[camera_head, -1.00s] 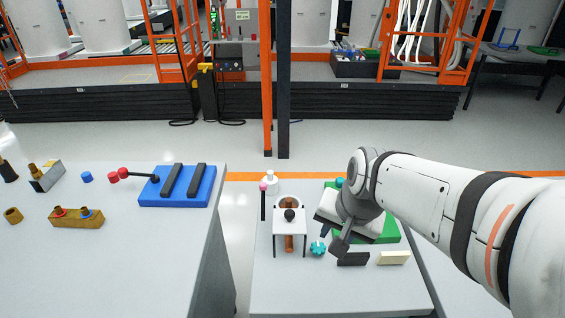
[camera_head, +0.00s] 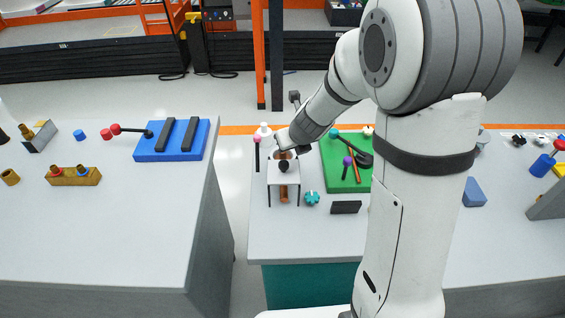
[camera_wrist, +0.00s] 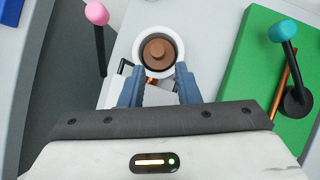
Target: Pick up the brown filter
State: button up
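The brown filter (camera_wrist: 158,50) shows in the wrist view as a round brown piece with a smaller raised top, seated inside a white ring with a dark inside. My gripper (camera_wrist: 156,76) is open, its two blue-grey fingers spread to the near left and near right of the white ring, with nothing held between them. In the head view my gripper (camera_head: 285,148) is over the back of a small white stand (camera_head: 283,175) with a black knob. A brown cylinder (camera_head: 284,193) shows below the stand. My arm hides part of this area in the head view.
A pink-tipped black lever (camera_wrist: 97,30) stands left of the ring. A green board (camera_head: 338,172) with a teal-tipped lever (camera_wrist: 285,30) lies to the right. A teal knob (camera_head: 312,198) and a black block (camera_head: 346,207) sit in front. A blue board (camera_head: 172,140) is on the left table.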

jog(key=b+x, duration=0.3)
jog(key=x, duration=0.4)
jog(key=shift+a+f, duration=0.2)
jog(key=shift+f, duration=0.05)
jog(key=shift+r, duration=0.15)
jog(key=shift+s, duration=0.1)
grip_shut()
